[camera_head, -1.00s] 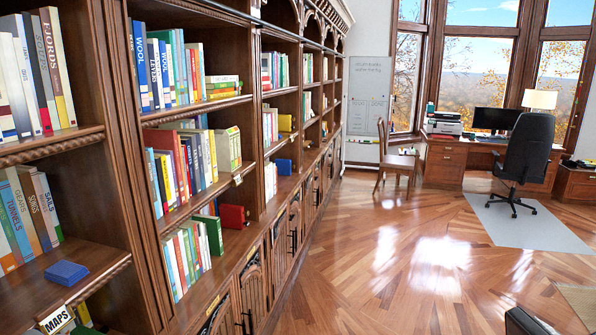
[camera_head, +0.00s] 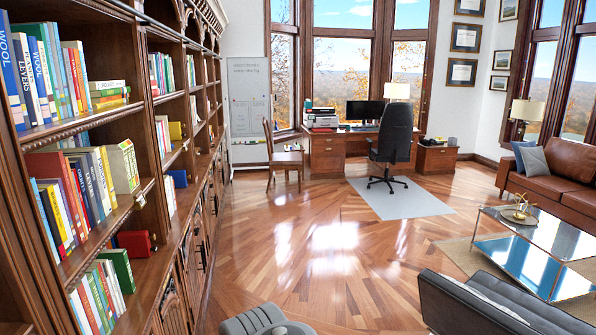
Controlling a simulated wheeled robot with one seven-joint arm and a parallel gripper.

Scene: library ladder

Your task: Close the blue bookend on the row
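A small blue block-like object (camera_head: 178,178), possibly a bookend, sits on a middle shelf of the long bookcase at left, beyond the nearer bays. It is small, and I cannot tell its exact shape or whether it touches books. No gripper shows in the view.
The bookcase runs along the left. The wooden floor (camera_head: 290,240) is open in the middle. A wooden chair (camera_head: 285,160), desk (camera_head: 327,152) and office chair (camera_head: 394,145) stand at the back. A dark seat (camera_head: 480,305), glass table (camera_head: 540,250) and brown sofa (camera_head: 570,185) are at right.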

